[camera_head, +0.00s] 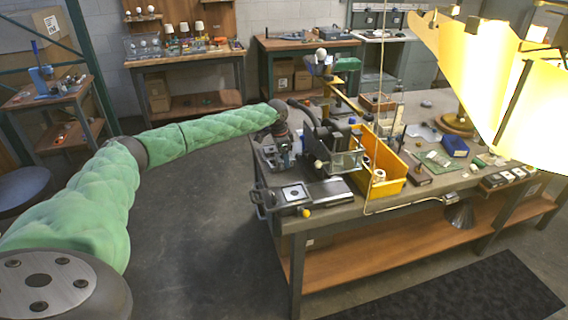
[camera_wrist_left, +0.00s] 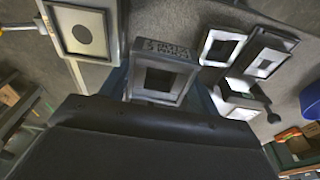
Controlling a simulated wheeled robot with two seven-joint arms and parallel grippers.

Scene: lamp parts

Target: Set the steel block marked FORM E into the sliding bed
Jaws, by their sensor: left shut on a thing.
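My left gripper (camera_head: 284,152) is over the left end of the workbench. In the left wrist view it is shut on a steel block (camera_wrist_left: 140,86) with a square dark opening and a marked top edge; the lettering is too blurred to read surely. A light square plate with a dark round spot (camera_head: 294,193) lies at the bench's front left corner, beside a black-handled machine part that may be the sliding bed (camera_head: 328,192). The plate also shows at the upper left of the left wrist view (camera_wrist_left: 82,34). The held block is apart from it. My right gripper is out of view.
Several other framed blocks (camera_wrist_left: 221,47) lie to the right in the left wrist view. A dark press (camera_head: 325,140) and a yellow bin (camera_head: 392,183) stand right of my gripper. A large glowing lampshade (camera_head: 480,70) fills the upper right. Floor left of the bench is clear.

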